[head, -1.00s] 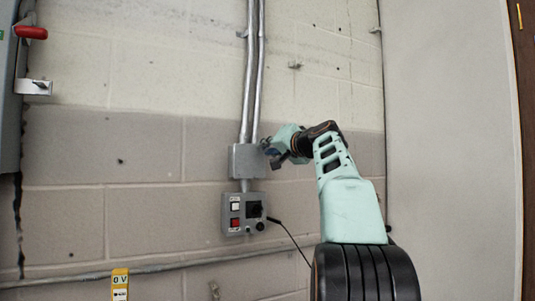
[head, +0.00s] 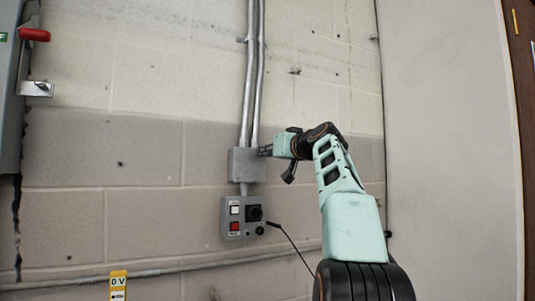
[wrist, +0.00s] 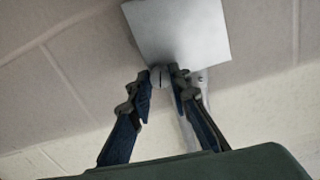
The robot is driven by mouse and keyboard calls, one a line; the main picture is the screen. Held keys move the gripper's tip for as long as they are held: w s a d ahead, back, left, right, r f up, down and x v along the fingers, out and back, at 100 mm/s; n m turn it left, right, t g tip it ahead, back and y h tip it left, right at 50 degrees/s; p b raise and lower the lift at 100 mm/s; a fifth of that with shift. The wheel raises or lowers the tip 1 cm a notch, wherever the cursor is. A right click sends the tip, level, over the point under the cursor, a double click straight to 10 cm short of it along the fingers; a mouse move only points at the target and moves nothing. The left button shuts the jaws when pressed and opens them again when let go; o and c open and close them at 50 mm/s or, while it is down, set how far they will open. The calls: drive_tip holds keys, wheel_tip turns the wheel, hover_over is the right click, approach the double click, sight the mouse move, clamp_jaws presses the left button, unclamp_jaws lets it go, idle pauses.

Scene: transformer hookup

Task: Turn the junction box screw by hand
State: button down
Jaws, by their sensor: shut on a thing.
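The grey junction box (head: 246,164) is fixed to the block wall below two metal conduits. In the wrist view the box (wrist: 178,32) shows as a pale square plate at the top. The round slotted junction box screw (wrist: 157,77) sits at the box's edge, between my fingertips. My gripper (wrist: 159,80) is shut on the screw, one finger on each side of it. In the head view my gripper (head: 266,151) meets the right side of the box, and the screw is too small to make out there.
A control box (head: 244,217) with a white button, a red button and a black knob hangs just below; a thin black cable runs from it. Conduits (head: 254,75) rise above. A grey cabinet (head: 10,90) with a red handle stands at far left. A yellow tag (head: 119,283) shows low.

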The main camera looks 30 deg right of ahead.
idle(0.3)
drive_tip(key=c, duration=1.8)
unclamp_jaws()
drive_tip(key=shift+o, duration=0.2)
drive_tip(key=shift+s, duration=0.1)
drive_tip(key=s, duration=1.1)
drive_tip(key=shift+s+a, duration=0.4)
